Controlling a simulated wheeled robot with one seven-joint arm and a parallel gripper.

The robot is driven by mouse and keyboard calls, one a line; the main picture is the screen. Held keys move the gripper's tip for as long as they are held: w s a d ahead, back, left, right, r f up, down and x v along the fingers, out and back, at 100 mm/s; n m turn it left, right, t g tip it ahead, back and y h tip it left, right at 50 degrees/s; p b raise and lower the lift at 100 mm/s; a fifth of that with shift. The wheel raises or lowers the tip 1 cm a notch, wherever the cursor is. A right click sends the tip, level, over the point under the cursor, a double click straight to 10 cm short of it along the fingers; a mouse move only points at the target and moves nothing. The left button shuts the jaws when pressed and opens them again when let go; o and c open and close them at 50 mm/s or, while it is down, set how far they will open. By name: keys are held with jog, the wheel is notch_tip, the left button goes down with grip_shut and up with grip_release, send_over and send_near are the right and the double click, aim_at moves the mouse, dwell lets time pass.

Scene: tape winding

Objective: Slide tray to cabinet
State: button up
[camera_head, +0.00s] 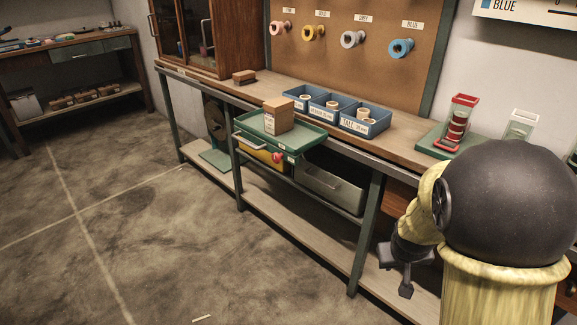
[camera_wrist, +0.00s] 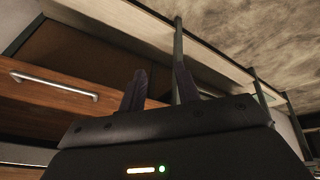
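The green tray (camera_head: 301,139) sits at the front edge of the workbench, jutting out past it, with a brown box (camera_head: 278,115) on it and a red knob on its front side. The wooden cabinet (camera_head: 224,40) with glass doors stands on the bench at the back left. My gripper (camera_head: 395,277) hangs low in front of the bench at the right, well away from the tray. In the wrist view its two fingers (camera_wrist: 160,90) stand apart with nothing visible between them. Neither tray nor glass-door cabinet can be made out in the wrist view.
Blue bins (camera_head: 363,130) with spools stand behind the tray. A small brown block (camera_head: 244,77) lies on the bench near the cabinet. A yellow bin and a grey drawer (camera_head: 330,186) are under the bench top. A drawer handle (camera_wrist: 52,86) shows in the wrist view. The floor at left is clear.

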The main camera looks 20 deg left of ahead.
jog(key=s+d+r+m+g, duration=0.1)
jog(key=s+d, duration=0.1)
jog(key=s, duration=0.5)
jog(key=s+d+r+m+g, duration=0.1)
jog(key=s+d+m, duration=0.1)
jog(key=s, duration=0.6)
jog(key=shift+d+r+y, duration=0.2)
jog(key=shift+r+y, duration=0.1)
jog(key=shift+y, duration=0.1)
